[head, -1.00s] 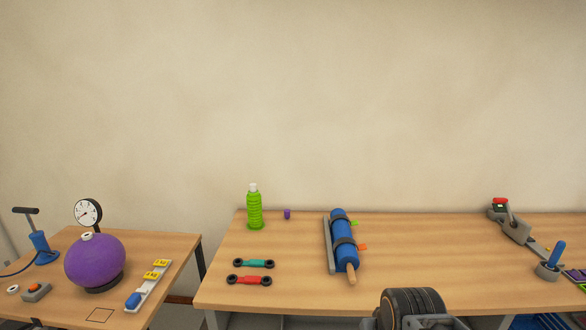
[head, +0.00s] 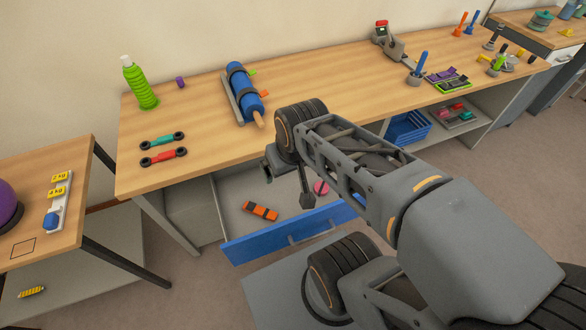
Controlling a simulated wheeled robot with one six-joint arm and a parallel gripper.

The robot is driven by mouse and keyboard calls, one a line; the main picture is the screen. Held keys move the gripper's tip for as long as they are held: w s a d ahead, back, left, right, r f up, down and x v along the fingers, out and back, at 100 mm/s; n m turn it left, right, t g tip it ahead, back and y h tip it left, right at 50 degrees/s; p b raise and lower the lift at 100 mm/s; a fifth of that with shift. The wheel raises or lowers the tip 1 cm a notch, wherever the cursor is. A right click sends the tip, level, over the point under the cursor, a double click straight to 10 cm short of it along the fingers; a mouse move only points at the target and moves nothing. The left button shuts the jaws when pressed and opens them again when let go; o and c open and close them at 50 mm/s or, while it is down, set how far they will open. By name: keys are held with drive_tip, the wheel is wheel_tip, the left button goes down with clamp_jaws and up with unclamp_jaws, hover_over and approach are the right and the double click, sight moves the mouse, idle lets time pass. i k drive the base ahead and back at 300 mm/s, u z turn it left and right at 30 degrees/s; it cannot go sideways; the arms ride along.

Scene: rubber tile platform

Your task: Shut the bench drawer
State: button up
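The bench drawer stands pulled out below the worktop, and its blue front (head: 291,229) with a grey handle (head: 312,233) sits well forward of the bench. The drawer's inside shows, with an orange item (head: 260,211) and a pink round item (head: 321,187) in it. My folded arm reaches in from the lower right and hides the drawer's right part. No contact with the drawer front is visible.
The wooden bench top (head: 220,135) holds a green bottle (head: 141,86), two small dumbbell-like bars and a blue roller (head: 246,92). A smaller table (head: 60,180) stands at left. A blue crate (head: 407,129) sits on the shelf right of the drawer. Open floor shows left of the drawer.

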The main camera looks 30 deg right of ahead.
sight(248, 236)
drive_tip(key=z, duration=2.15)
drive_tip(key=k, duration=0.95)
drive_tip(key=u, duration=0.85)
drive_tip(key=i, duration=0.5)
